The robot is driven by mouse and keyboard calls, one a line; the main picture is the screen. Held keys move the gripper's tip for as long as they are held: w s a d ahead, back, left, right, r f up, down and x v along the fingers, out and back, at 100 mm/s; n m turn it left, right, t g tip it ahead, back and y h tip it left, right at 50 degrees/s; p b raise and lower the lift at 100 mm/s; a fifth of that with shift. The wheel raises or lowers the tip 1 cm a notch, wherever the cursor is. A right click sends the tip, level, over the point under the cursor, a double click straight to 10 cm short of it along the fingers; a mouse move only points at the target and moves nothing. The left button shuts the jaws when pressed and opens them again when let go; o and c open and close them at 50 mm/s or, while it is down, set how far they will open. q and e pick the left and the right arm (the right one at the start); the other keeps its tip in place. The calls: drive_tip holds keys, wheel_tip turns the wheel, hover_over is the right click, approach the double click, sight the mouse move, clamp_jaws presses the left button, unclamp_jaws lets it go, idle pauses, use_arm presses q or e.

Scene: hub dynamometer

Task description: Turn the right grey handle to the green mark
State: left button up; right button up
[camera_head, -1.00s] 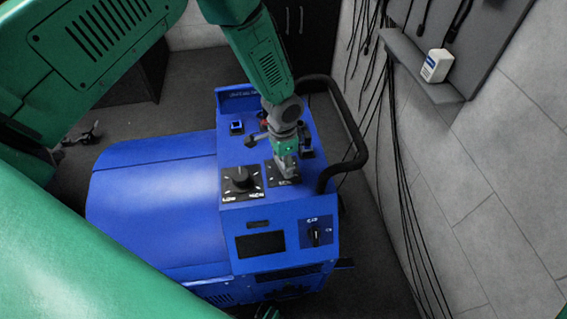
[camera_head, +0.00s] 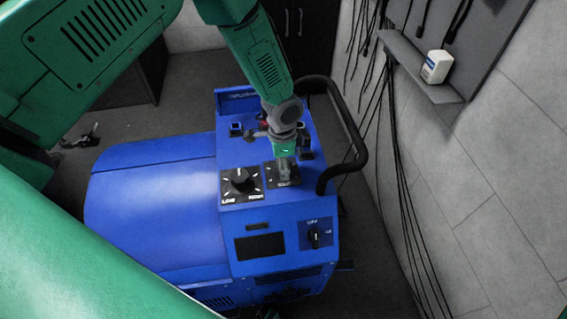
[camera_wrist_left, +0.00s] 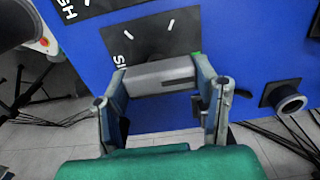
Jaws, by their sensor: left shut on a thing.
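My left gripper (camera_head: 284,174) points down at the right-hand black dial plate (camera_head: 297,182) on top of the blue machine. In the left wrist view my left gripper (camera_wrist_left: 161,100) is shut on the grey handle (camera_wrist_left: 150,74), a bar lying across between its two fingers. The plate (camera_wrist_left: 128,42) behind it carries white tick marks and partly hidden lettering. A small green patch (camera_wrist_left: 196,56) shows by the right finger; I cannot tell surely whether it is the green mark. The handle is mostly hidden by the gripper in the head view. My right gripper is not in view.
Left of the held handle is a second dial (camera_head: 240,180) with a dark knob. A smaller rotary switch (camera_head: 314,238) is on the front panel. A black handrail (camera_head: 358,140) curves along the machine's right side. Cables (camera_head: 397,180) hang on the right wall.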

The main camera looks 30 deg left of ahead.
use_arm(q)
drive_tip(key=o, duration=1.2)
drive_tip(key=shift+a, duration=0.1)
drive_tip(key=shift+r, duration=0.15)
wheel_tip(320, 180, up, 12)
drive_tip(key=shift+f, duration=0.15)
